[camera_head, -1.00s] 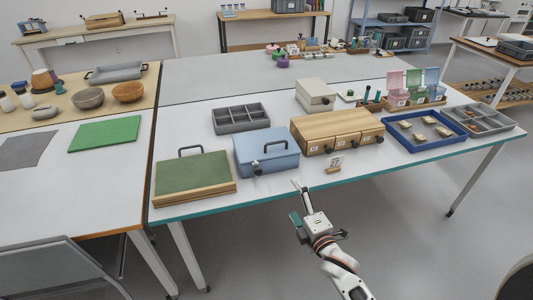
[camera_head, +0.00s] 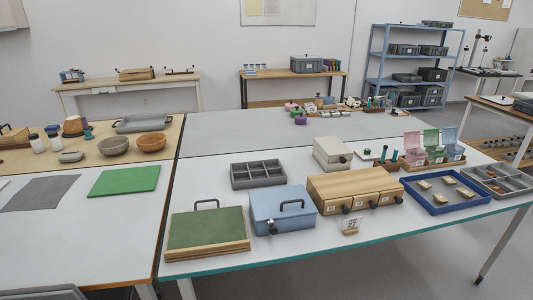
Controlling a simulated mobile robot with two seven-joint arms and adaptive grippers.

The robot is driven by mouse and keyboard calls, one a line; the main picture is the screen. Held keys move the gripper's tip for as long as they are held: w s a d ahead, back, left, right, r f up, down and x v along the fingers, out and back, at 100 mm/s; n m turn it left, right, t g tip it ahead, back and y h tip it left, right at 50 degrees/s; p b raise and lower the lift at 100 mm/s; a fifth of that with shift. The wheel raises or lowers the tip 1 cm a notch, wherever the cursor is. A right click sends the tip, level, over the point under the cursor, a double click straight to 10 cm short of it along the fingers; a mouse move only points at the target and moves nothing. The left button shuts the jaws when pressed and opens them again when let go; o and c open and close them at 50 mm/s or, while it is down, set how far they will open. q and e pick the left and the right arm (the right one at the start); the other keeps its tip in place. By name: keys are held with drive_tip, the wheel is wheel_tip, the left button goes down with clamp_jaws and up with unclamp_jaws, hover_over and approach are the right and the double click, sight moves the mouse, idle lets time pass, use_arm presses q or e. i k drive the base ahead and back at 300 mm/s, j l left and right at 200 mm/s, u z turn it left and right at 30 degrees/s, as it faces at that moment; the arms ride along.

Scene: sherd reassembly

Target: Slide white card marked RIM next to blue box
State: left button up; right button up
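The blue box (camera_head: 283,210) is a lidded case with a dark carry handle. It stands near the front edge of the white table. A small white card (camera_head: 351,224) stands in a wooden holder at the front edge, to the right of the blue box and apart from it. It has dark marks, too small for me to read surely as RIM. It is just in front of the wooden drawer box (camera_head: 350,185). Neither of my grippers is in view.
A green-topped wooden case (camera_head: 207,231) stands left of the blue box. A grey divided tray (camera_head: 258,174) lies behind it. A blue tray with sherds (camera_head: 414,199) lies at right. Bare tabletop shows between the blue box and the card, along the teal front edge.

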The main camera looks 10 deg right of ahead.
sight(350, 225)
drive_tip(key=z, duration=0.8)
drive_tip(key=i+l+z, duration=0.6)
drive_tip(key=z, duration=0.2)
